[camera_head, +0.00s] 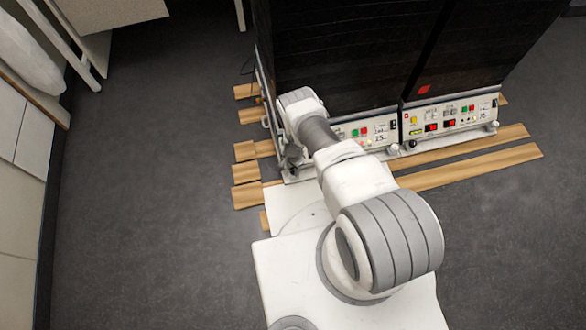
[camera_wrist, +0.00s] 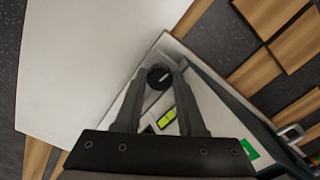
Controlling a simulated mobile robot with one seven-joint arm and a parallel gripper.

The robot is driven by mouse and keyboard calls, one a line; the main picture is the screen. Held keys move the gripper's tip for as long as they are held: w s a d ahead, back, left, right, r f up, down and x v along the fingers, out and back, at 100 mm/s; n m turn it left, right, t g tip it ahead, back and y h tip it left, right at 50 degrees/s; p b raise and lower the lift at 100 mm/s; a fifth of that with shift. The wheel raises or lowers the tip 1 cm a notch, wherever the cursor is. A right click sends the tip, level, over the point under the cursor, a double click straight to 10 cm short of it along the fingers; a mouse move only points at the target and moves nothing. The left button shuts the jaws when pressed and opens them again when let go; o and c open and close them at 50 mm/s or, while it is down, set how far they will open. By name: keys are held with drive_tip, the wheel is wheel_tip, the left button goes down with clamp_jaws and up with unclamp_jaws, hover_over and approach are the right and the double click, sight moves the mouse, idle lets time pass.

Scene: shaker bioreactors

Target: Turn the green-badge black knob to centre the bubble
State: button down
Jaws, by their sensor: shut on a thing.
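In the wrist view a round black knob (camera_wrist: 158,77) with a pale mark on its face sits between the fingertips of my gripper (camera_wrist: 161,73). The gripper is shut on the knob. A yellow-green bubble level (camera_wrist: 166,118) lies between the fingers, nearer the palm; its bubble is too small to place for certain. A green badge (camera_wrist: 249,149) shows on the white housing at the lower right. In the head view my gripper (camera_head: 291,158) is at the front left corner of the left shaker cabinet (camera_head: 335,60), where my arm partly covers it; the knob is hidden there.
A second black cabinet (camera_head: 480,50) with a control panel (camera_head: 450,118) stands to the right. Wooden slats (camera_head: 470,165) lie under and in front of the cabinets. White furniture (camera_head: 20,130) lines the left edge. The grey floor (camera_head: 150,200) between is clear.

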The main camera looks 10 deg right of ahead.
drive_tip(key=shift+w, duration=0.1)
drive_tip(key=c, duration=0.8)
unclamp_jaws()
